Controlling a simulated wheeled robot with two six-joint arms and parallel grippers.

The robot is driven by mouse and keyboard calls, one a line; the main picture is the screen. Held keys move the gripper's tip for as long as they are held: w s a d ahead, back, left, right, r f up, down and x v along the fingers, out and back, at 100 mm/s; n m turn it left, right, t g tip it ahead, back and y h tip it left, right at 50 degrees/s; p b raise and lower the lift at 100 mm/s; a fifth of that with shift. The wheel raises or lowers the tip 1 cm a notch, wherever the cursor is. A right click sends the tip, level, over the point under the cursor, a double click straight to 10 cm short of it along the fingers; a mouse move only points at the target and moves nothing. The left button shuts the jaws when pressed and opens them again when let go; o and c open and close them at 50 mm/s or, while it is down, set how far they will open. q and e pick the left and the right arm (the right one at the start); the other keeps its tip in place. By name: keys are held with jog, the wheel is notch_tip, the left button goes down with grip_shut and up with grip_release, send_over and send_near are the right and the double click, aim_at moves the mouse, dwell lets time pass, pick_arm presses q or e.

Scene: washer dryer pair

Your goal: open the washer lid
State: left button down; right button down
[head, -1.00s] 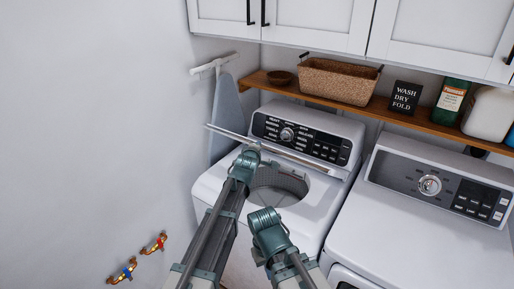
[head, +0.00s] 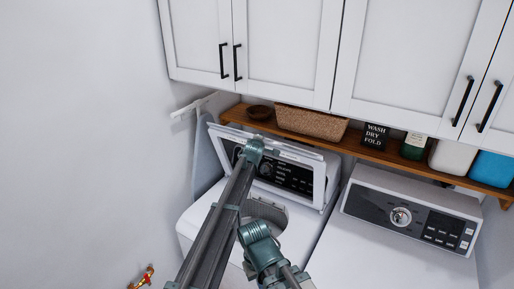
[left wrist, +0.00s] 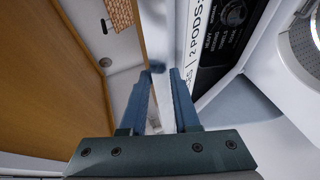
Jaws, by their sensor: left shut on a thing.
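The washer (head: 197,213) has a white-framed lid (head: 314,193) that stands raised and steeply tilted, with dark control lettering showing through its window. The round tub opening (head: 268,208) is exposed below it. My left gripper (head: 255,150) is at the lid's upper edge, shut on it. In the left wrist view both blue fingers (left wrist: 162,78) are at the lid edge, beside printed panel text; the exact contact is hard to see. My right arm shows low in the head view, but its fingers are not visible.
A wooden shelf (head: 392,156) behind holds a wicker basket (head: 310,122), a small bowl (head: 259,112), a sign (head: 375,137) and bottles. White cabinets (head: 285,45) hang above. The dryer (head: 375,250) stands to the right; its top is clear. An ironing board (head: 205,165) leans at left.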

pick_arm(q)
jog(key=shift+w+d+r+p, duration=0.15)
jog(key=shift+w+d+r, duration=0.15)
jog(key=shift+w, duration=0.2)
jog(key=shift+w+d+r+p, duration=0.15)
jog(key=shift+w+d+r, duration=0.1)
jog(key=shift+w, duration=0.2)
jog(key=shift+w+d, duration=0.3)
jog(key=shift+d, duration=0.05)
jog(key=c, duration=0.9)
grip_release()
jog(key=shift+r, duration=0.1)
jog(key=shift+s, duration=0.1)
jog(key=p+v, duration=0.2)
jog(key=v, duration=0.5)
jog(key=shift+s+a, duration=0.1)
jog(key=shift+s, duration=0.1)
